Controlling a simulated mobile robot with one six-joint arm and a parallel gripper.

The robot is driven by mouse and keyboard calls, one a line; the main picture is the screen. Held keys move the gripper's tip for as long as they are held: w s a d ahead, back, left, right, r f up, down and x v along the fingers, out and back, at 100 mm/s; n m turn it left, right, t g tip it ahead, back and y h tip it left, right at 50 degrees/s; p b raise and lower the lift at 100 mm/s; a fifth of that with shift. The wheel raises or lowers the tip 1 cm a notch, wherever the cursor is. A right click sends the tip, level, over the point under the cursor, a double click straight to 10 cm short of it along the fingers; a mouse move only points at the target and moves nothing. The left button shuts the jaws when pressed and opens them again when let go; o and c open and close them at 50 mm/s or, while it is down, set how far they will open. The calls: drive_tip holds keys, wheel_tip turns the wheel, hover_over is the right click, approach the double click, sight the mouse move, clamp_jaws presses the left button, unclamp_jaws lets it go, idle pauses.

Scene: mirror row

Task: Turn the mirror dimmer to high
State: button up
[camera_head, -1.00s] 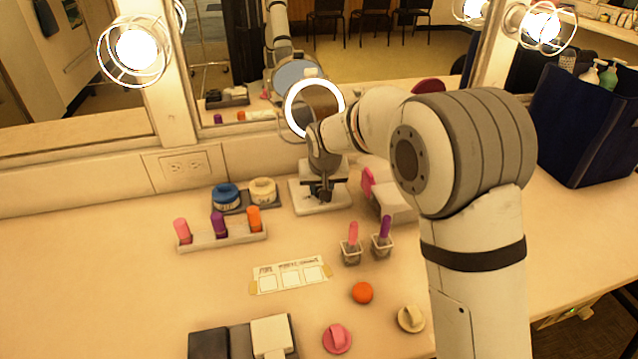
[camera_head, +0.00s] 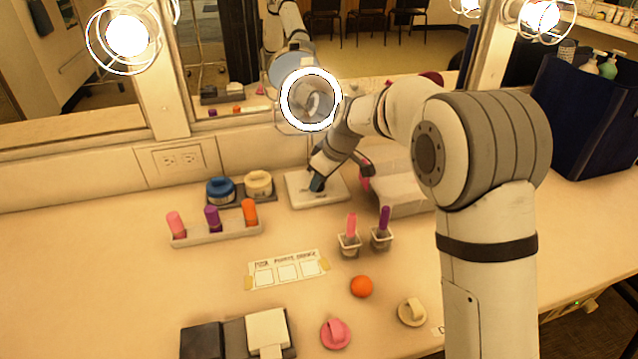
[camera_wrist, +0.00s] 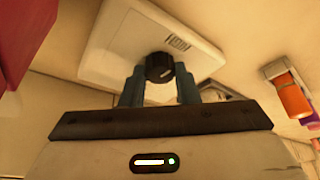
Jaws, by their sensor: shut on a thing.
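The mirror with a lit white ring (camera_head: 311,127) stands at the back of the counter. Its pale square base (camera_head: 334,198) lies below it, and also fills the top of the wrist view (camera_wrist: 112,45). The dark round dimmer knob (camera_wrist: 159,67) sits on this base, with a small pale mark on its lower face. My gripper (camera_wrist: 160,78) has its two blue-grey fingers on either side of the knob and is shut on it. In the head view my gripper (camera_head: 317,184) reaches down to the base, tilted, and hides the knob.
A pale box (camera_head: 400,194) with a pink thing (camera_head: 364,177) beside it stands just right of the base. Blue (camera_head: 220,190) and cream (camera_head: 258,183) jars stand to the left, behind a rack (camera_head: 190,240) of sticks.

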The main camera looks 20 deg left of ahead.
drive_tip(key=shift+s+a+n+g, duration=0.15)
drive_tip(key=shift+n+g, duration=0.15)
drive_tip(key=shift+n, duration=0.3)
drive_tip(key=o, duration=1)
drive_tip(key=v, duration=0.7)
drive_tip(key=shift+r+p, duration=0.3)
drive_tip(key=shift+r, duration=0.05)
